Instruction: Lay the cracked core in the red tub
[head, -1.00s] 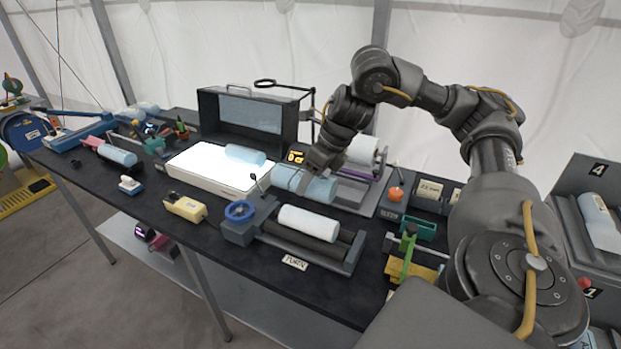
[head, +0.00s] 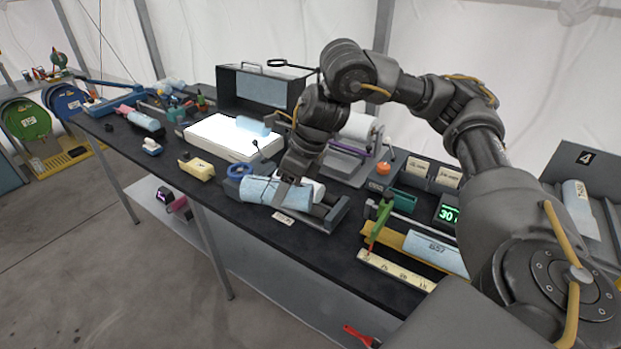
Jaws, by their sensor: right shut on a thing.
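My right gripper (head: 291,180) is shut on a pale blue core (head: 258,191), a cylinder lying roughly level. It holds the core in front of the roller stand (head: 334,214), overlapping it in the picture. Another whitish core (head: 316,188) shows behind the gripper on the rollers, partly hidden. I cannot make out a crack on the held core. Another pale blue core (head: 252,126) lies on the bright light panel (head: 215,140). I see no red tub in the head view. My left gripper is not in view.
The black bench (head: 200,205) is crowded. A yellow tape dispenser (head: 197,169) and a blue handwheel (head: 239,170) are left of the held core. A green clamp (head: 381,220) and a ruler (head: 396,271) are to the right. Green (head: 27,119) and blue (head: 66,100) round containers stand far left.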

